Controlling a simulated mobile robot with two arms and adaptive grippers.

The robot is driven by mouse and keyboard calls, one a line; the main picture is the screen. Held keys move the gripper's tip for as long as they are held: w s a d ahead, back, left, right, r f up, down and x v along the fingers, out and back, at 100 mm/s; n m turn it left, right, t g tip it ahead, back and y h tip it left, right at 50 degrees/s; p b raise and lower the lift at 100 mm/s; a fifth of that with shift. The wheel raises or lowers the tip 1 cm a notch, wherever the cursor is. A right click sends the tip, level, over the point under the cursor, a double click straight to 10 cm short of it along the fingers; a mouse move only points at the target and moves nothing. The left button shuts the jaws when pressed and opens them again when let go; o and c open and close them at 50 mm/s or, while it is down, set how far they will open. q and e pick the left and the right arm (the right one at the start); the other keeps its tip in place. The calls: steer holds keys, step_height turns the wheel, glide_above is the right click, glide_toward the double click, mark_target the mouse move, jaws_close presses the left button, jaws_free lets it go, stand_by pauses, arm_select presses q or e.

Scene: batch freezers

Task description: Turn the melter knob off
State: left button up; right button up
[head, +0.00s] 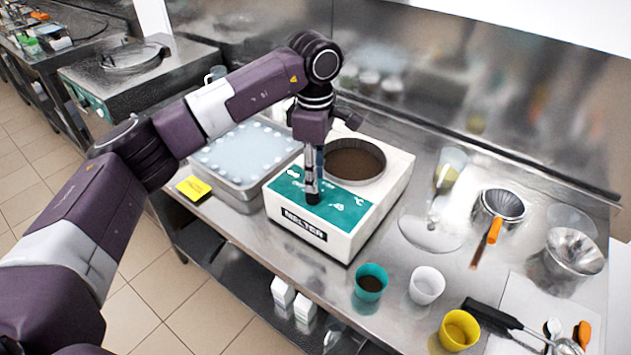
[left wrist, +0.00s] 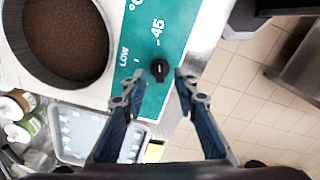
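The melter (head: 372,215) is a white box with a teal front panel and a round well of brown contents (head: 355,160). It stands on the steel counter. The left wrist view shows its black knob (left wrist: 160,70) on the teal panel (left wrist: 152,100), beside the printed "LOW" and "45". My left gripper (left wrist: 159,73) is open, with one fingertip on each side of the knob; I cannot tell whether either touches it. In the head view my left gripper (head: 312,196) points down at the teal panel and hides the knob area. My right gripper is not in view.
A metal pan with a pale dotted surface (head: 240,152) sits left of the melter, with a yellow note (head: 193,188) near it. Teal (head: 371,282), white (head: 427,285) and yellow (head: 459,330) cups stand at the front right. A strainer with an orange handle (head: 494,230) lies farther right.

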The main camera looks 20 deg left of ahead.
mark_target(312, 195)
arm_select(q)
steer(key=shift+f+p, duration=0.45)
steer(key=shift+f, duration=1.45)
jaws_close()
